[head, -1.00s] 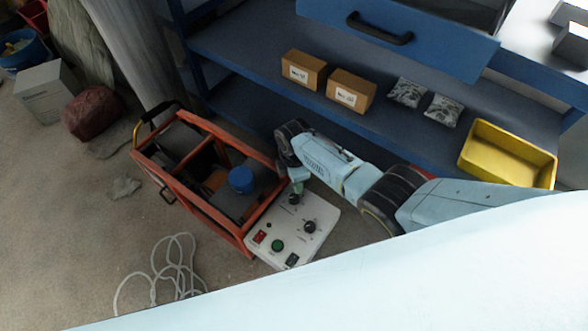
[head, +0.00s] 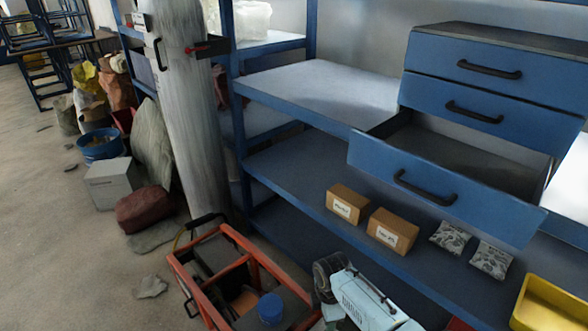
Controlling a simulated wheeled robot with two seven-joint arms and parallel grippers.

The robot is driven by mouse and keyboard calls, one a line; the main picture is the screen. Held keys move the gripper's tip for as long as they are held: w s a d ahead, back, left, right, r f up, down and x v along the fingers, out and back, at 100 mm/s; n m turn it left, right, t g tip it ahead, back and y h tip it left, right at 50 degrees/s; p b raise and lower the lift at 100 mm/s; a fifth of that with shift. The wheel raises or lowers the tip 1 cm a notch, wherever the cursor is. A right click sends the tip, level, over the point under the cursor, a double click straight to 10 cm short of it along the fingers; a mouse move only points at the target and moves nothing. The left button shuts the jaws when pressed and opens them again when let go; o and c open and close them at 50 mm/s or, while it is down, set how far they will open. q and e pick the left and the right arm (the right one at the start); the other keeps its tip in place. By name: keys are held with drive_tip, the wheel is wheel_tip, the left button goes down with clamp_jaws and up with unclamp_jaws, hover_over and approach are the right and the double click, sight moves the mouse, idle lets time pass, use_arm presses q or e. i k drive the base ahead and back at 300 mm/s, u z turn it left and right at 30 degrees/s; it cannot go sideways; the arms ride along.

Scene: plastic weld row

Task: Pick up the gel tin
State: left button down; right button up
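A small blue tin (head: 271,309), which looks like the gel tin, stands upright on the orange-framed cart (head: 262,268) at the bottom of the head view. Its lower part is close to the picture's bottom edge. My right gripper is below the edge of the view and cannot be seen. My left gripper is not in view.
Blue shelving (head: 290,170) stands behind the cart, with an open drawer (head: 440,185) jutting out. Two cardboard boxes (head: 348,203), two patterned packets (head: 450,237) and a yellow bin (head: 552,306) sit on the lower shelf. A grey pillar (head: 185,120) stands behind the cart.

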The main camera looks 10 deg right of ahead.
sight(270, 306)
drive_tip(key=k, duration=1.5)
